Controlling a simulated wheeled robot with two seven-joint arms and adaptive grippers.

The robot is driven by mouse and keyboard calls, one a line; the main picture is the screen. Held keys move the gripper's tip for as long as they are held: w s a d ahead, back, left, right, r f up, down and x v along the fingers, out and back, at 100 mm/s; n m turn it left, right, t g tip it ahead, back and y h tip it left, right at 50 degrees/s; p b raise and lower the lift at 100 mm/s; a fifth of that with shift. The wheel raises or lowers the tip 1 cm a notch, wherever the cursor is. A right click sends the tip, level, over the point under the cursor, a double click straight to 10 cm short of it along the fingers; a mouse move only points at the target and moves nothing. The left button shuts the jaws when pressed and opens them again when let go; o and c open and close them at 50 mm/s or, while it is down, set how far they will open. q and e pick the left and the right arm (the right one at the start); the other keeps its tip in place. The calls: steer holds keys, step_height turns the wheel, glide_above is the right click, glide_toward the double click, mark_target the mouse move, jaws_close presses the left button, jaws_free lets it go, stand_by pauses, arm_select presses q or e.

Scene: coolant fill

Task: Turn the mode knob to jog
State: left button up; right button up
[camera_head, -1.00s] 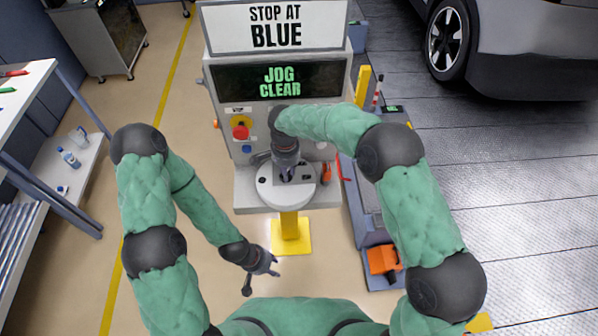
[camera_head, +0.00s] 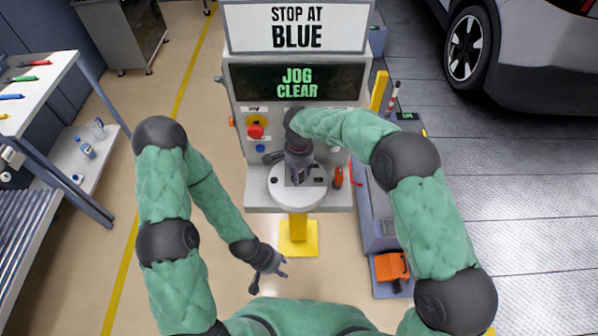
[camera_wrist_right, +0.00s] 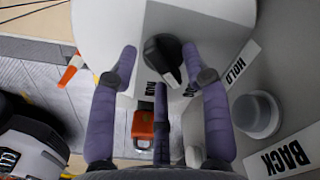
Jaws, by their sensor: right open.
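The mode knob (camera_wrist_right: 163,55) is a dark round knob with a pointer, on a white surface in the right wrist view. Its pointer aims down and to the right, at a label partly hidden by my gripper. A label reading HOLD (camera_wrist_right: 237,70) lies further right. My right gripper (camera_wrist_right: 160,62) is open, its purple fingers spread either side of the knob; contact cannot be told. In the head view my right gripper (camera_head: 298,178) is over the round white console top (camera_head: 298,197) and hides the knob. My left gripper (camera_head: 271,273) hangs low, fingers apart and empty.
The console screen (camera_head: 296,82) reads JOG CLEAR under a STOP AT BLUE sign (camera_head: 297,27). A red button (camera_head: 255,130) is on the panel's left. A grey button (camera_wrist_right: 257,113) sits by a BACK label. An orange object (camera_head: 338,177) is right of the console top.

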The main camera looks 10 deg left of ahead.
step_height(320, 180, up, 12)
stand_by(0.6)
stand_by(0.4)
